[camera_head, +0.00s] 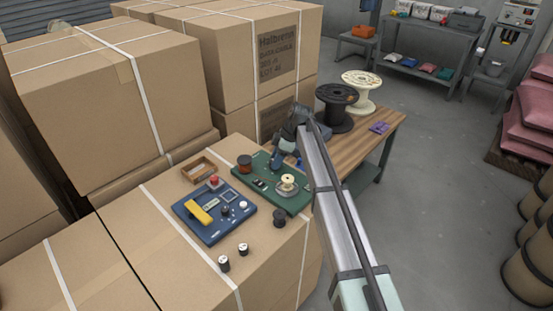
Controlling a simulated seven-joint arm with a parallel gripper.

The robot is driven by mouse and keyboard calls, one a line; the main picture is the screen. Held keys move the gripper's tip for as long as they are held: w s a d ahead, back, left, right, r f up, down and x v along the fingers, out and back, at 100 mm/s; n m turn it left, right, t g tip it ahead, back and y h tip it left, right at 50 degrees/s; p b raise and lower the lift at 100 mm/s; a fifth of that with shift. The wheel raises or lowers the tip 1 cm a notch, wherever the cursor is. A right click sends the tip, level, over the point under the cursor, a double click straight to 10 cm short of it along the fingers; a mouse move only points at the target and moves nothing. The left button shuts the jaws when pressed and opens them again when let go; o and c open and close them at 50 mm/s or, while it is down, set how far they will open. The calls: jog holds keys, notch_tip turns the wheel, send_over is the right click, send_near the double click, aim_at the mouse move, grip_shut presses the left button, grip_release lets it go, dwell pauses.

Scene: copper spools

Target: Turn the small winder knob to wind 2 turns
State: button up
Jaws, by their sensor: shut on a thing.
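A green winder board (300,200) lies on a cardboard box. It carries a copper-brown spool (244,163) at its left and a cream spool (287,185) towards its front. My gripper (275,168) points down at the back part of this board, between and behind the two spools. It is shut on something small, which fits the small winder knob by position. The fingers hide the knob, so its shape and angle do not show.
A blue panel (205,226) with a yellow bar (199,211), a red button (213,181) and knobs lies left of the board. A wooden tray (199,170) is behind it. Small spools (223,263) stand in front. Tall boxes (110,90) rise behind left; a wooden table (365,138) holds large spools.

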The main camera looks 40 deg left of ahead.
jog(key=shift+c, duration=1.3)
jog(key=shift+s+m, duration=0.1)
jog(key=shift+m, duration=0.3)
jog(key=m+t, duration=0.1)
jog(key=m, duration=0.1)
jog(key=shift+s+d+m+y, duration=0.1)
jog(key=shift+m+y, duration=0.2)
jog(key=shift+m, duration=0.1)
jog(key=m+t, duration=0.1)
jog(key=m, duration=0.3)
jog(key=shift+s+t+y, duration=0.1)
jog(key=shift+t+y, duration=0.2)
jog(key=shift+t, duration=0.1)
jog(key=m+t, duration=0.1)
jog(key=m, duration=0.3)
jog(key=shift+s, duration=0.1)
jog(key=m+t, duration=0.1)
jog(key=m, duration=0.2)
jog(key=m+t+h, duration=0.1)
jog(key=m, duration=0.2)
jog(key=shift+s+a+t, duration=0.1)
jog(key=shift+a+t, duration=0.1)
jog(key=shift+t, duration=0.1)
jog(key=m+h, duration=0.1)
jog(key=m, duration=0.2)
jog(key=m+t+h, duration=0.1)
jog(key=m, duration=0.2)
jog(key=shift+a, duration=0.1)
jog(key=shift+m+h, duration=0.3)
jog(key=shift+m, duration=0.1)
